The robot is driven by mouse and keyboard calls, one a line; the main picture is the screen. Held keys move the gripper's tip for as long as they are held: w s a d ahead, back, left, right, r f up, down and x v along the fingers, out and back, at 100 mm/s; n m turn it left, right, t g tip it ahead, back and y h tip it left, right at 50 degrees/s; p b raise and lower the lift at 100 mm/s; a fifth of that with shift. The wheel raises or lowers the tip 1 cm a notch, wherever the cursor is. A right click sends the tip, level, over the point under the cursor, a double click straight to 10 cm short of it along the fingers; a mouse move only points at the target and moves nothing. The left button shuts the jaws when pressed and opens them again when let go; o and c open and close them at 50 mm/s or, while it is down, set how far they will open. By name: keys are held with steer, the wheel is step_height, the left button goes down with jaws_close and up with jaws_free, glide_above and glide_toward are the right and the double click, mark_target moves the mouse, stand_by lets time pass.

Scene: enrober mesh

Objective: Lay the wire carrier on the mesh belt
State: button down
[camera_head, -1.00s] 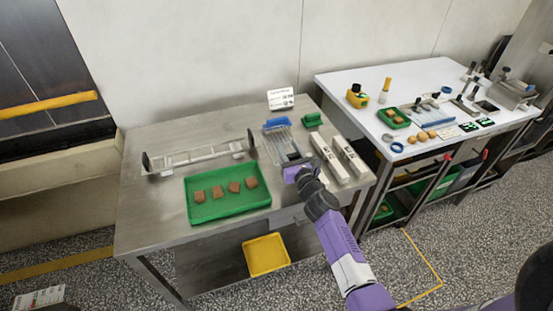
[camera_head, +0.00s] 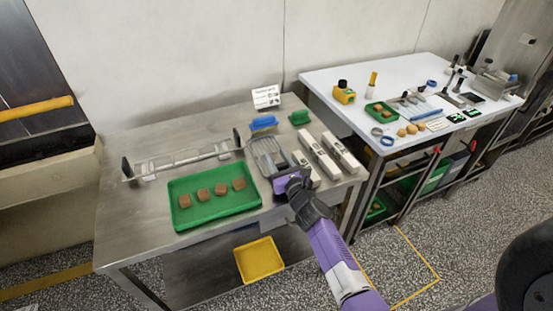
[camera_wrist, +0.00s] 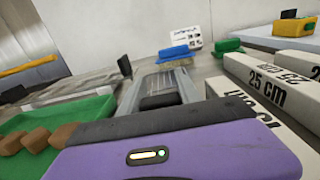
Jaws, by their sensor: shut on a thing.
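The wire carrier (camera_head: 266,156) is a grey, slatted frame at the right of the steel table. My gripper (camera_head: 285,178) is shut on its near end. In the wrist view, the carrier's grey frame (camera_wrist: 183,82) extends away from my gripper, with a dark block at its near end; the fingertips are hidden there. I cannot tell whether the carrier is just clear of the table. The mesh belt appears to be the long, pale, open frame (camera_head: 187,158) with dark end pieces, at the back left; its bed looks empty.
A green tray (camera_head: 225,207) with several brown pieces lies left of my gripper. White 25 cm blocks (camera_head: 322,158) lie close on the right. A white table (camera_head: 420,75) is farther right.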

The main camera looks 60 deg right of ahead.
steer(key=c, duration=0.9)
jaws_free()
steer(key=shift+o, duration=0.2)
